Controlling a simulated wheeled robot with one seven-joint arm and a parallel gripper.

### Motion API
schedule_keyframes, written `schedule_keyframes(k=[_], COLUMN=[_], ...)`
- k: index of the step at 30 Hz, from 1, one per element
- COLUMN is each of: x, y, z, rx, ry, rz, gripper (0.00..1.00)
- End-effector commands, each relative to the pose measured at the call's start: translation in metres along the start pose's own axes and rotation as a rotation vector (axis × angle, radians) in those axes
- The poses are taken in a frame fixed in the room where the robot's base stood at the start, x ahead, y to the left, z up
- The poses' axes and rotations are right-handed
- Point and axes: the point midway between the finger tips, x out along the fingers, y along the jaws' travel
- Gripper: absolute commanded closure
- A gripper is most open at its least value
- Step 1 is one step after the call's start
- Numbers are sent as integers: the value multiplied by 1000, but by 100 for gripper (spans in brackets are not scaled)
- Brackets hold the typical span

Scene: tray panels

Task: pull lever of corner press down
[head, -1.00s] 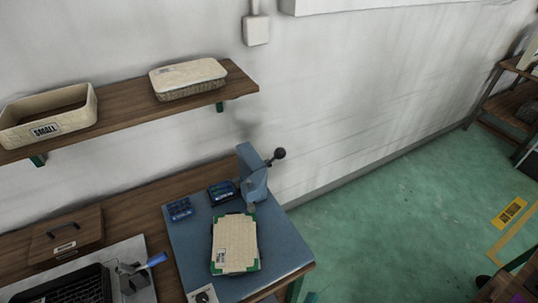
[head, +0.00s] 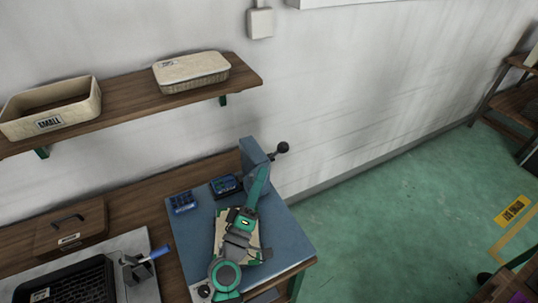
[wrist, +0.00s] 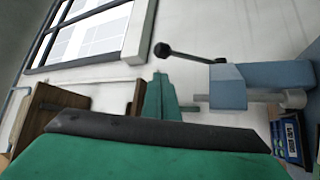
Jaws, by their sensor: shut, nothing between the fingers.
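The corner press (head: 252,152) is a blue column at the back right of the blue work plate (head: 290,240). Its lever is a thin dark rod with a black ball knob (head: 283,147), sticking out to the right and up. In the wrist view the knob (wrist: 162,50) and rod stand out from the blue press head (wrist: 258,77). My green gripper (head: 264,172) is shut and empty, in front of the press and below the knob. Its tip in the wrist view (wrist: 158,80) appears apart from the lever. My arm covers most of the pale tray panel (head: 221,238) and hides part of the press head.
Two small blue bins (head: 183,203) stand left of the press. A toggle clamp with a blue handle (head: 160,252) and a black tray (head: 85,284) are at left. A wooden shelf (head: 130,103) with woven boxes hangs above.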

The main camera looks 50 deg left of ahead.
Motion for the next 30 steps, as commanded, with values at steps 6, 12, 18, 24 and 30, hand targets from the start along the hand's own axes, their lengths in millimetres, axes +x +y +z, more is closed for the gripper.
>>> schedule_keyframes(k=[6,12,18,24,30], x=[23,56,84,97,98], y=[1,1,1,0,0], z=[0,-1,1,2,0], rx=[1,1,0,-1,0], ry=[0,0,-2,-3,0], rz=[3,2,1,1,0], gripper=[100,100,100,100,100])
